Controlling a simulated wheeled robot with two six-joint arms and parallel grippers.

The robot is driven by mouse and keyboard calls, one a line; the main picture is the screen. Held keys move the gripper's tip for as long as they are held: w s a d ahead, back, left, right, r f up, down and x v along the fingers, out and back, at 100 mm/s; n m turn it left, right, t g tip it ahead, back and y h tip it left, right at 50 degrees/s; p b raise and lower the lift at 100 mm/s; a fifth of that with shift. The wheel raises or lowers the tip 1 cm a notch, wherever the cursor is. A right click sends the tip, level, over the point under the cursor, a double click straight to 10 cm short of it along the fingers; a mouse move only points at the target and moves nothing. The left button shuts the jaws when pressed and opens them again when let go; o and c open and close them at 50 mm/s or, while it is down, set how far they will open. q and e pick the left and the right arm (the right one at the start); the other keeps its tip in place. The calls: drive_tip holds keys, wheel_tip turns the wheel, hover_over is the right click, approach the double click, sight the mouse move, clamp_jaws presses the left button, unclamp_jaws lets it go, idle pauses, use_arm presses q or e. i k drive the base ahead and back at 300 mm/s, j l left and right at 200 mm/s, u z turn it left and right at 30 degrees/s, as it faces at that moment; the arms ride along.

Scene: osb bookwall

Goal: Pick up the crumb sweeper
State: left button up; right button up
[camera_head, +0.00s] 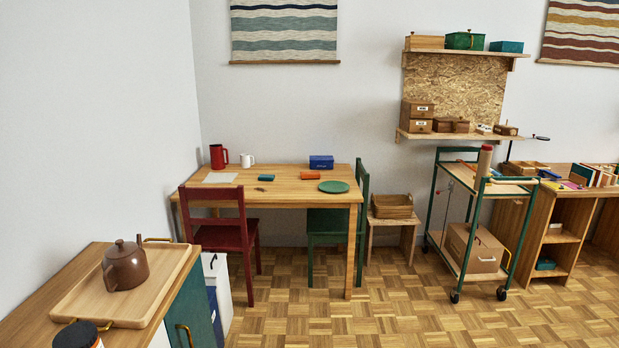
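I cannot tell for sure which thing is the crumb sweeper. Small items lie on the wooden table (280,196) against the back wall. Among them are a teal item (265,177), an orange item (310,175) and a small dark item (259,189). All are too small to identify. A blue box (321,162) and a green plate (333,187) are on the same table, with a red jug (218,157) and a white mug (247,160). Neither of my grippers is in view.
A red chair (220,232) and a green chair (330,222) stand at the table. A cabinet at front left carries a tray (150,304) with a brown teapot (124,266). A green trolley (468,263) stands right. The parquet floor (330,320) in front is clear.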

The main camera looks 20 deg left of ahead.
sight(308, 175)
drive_tip(key=i+j, duration=0.25)
drive_tip(key=i, duration=0.25)
drive_tip(key=i+j+z, duration=0.15)
drive_tip(key=i, duration=0.3)
